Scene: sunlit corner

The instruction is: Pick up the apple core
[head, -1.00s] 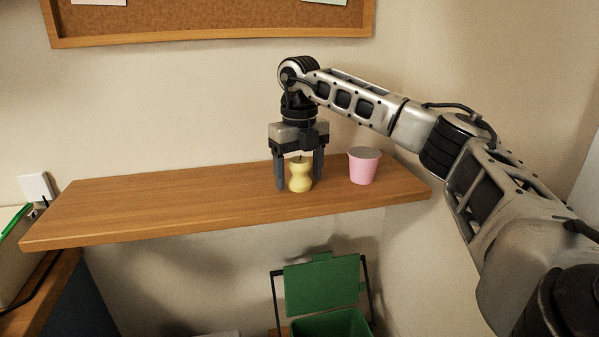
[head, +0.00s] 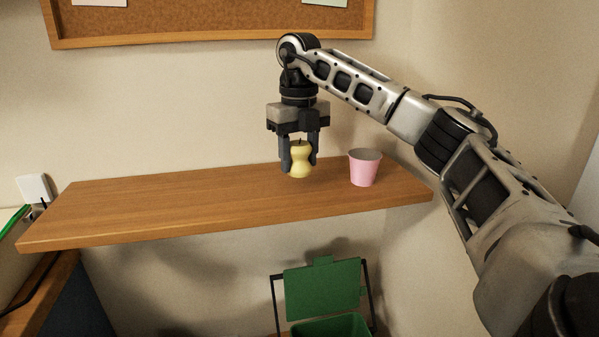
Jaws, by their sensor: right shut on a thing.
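The pale yellow apple core (head: 300,160), narrow in the middle with a short dark stem, is upright between the fingers of my right gripper (head: 300,158). My right gripper points down and is shut on the core. The core appears a little above the wooden shelf (head: 180,207). My left gripper is not in view.
A pink cup (head: 364,168) stands on the shelf to the right of the core, close by. The left part of the shelf is clear. A green bin with its lid raised (head: 322,288) is below the shelf. A cork board (head: 210,18) hangs on the wall above.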

